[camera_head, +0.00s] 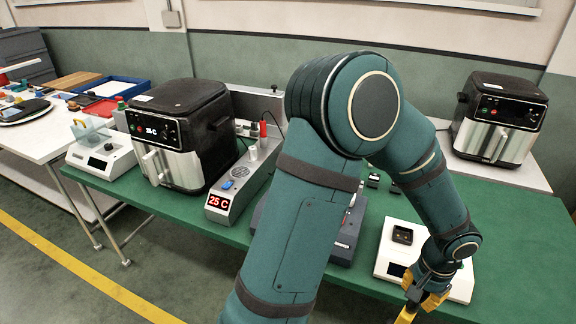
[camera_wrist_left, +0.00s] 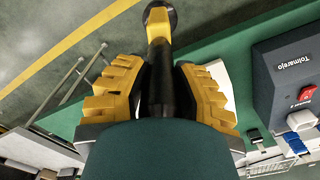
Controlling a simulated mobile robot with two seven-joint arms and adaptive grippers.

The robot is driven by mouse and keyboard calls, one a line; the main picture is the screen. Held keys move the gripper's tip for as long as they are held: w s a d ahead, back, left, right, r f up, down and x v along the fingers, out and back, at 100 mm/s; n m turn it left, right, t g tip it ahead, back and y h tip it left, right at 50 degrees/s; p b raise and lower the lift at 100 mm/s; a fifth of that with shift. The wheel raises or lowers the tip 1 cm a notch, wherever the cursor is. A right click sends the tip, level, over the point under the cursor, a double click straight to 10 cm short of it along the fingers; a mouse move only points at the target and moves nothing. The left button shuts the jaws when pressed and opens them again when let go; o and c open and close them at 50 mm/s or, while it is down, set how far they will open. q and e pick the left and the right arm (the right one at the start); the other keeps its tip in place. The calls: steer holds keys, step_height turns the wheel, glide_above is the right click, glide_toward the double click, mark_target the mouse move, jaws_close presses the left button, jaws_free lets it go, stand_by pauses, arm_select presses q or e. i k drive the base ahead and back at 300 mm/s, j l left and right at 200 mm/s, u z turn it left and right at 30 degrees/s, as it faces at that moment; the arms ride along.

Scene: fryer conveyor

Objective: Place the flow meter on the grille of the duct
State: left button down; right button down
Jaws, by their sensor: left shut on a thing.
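My left gripper (camera_head: 422,291) is at the lower right of the head view, over the front edge of the green table. In the head view only a small yellow and dark part of the flow meter (camera_head: 407,314) shows below the fingers. My right gripper is not in view.
A white scale-like device (camera_head: 388,262) lies beside the gripper. A dark box labelled Tolmarejo (camera_wrist_left: 290,62) is partly hidden by my arm in the head view. Air fryers (camera_head: 180,130) (camera_head: 497,118) and a 25 C unit (camera_head: 236,190) stand behind. The green table's right side (camera_head: 520,240) is clear.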

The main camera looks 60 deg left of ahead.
mark_target(240, 172)
steer(key=k+j, duration=0.2)
steer(key=j, duration=0.25)
steer(key=k+j+z, duration=0.15)
steer(key=j, duration=0.3)
steer(key=k+j, duration=0.3)
steer(key=j, duration=0.15)
steer(key=k+j+z, duration=0.1)
steer(key=j, duration=0.35)
steer(key=k+j+z, duration=0.1)
steer(key=k+j, duration=0.25)
